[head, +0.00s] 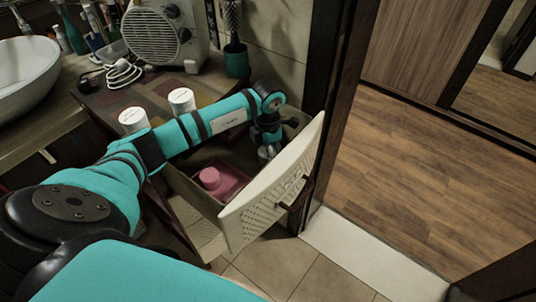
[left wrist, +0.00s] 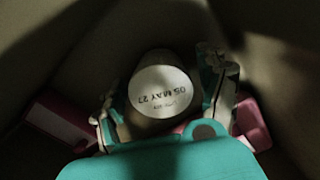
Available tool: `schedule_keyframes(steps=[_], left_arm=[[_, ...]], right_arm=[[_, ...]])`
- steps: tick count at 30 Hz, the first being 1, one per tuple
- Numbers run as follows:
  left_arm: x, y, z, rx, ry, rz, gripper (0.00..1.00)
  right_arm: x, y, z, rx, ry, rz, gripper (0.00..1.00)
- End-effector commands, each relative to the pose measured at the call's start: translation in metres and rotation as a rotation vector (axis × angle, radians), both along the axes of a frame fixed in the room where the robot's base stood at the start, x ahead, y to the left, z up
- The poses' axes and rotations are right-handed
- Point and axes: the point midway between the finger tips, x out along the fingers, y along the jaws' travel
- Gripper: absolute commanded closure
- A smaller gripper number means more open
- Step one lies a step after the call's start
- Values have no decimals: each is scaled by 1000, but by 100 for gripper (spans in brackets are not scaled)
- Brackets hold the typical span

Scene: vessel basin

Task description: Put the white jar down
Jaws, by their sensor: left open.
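My left gripper (head: 268,138) reaches down into an open drawer (head: 268,190) near its far right end. In the left wrist view the white jar (left wrist: 160,92) shows its round white top with date print, between the two fingers of the open gripper (left wrist: 165,105). The fingers stand on either side of it; whether they touch it is hard to tell in the shadow. In the head view only a pale bit of the jar shows below the gripper. What the jar's base rests on is hidden. My right gripper is not in view.
A pink container (head: 209,178) sits in a pink tray (head: 232,184) in the drawer. Two white jars (head: 182,100) (head: 133,119) stand on the counter behind my arm. A heater (head: 155,35), a toilet brush holder (head: 236,60) and a basin (head: 25,70) are farther back. A door frame is right of the drawer.

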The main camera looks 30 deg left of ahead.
Motion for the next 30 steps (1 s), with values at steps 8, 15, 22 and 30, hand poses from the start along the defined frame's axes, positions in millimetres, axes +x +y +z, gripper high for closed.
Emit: schedule_keyframes(steps=[8,15,22,30], left_arm=[[1,1,53,1,-3,0,25],[1,1,104,1,-2,0,25],[0,0,119,0,0,0,25],[0,0,119,0,0,0,25]], right_arm=[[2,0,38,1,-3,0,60],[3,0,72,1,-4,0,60],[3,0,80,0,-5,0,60],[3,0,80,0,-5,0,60]])
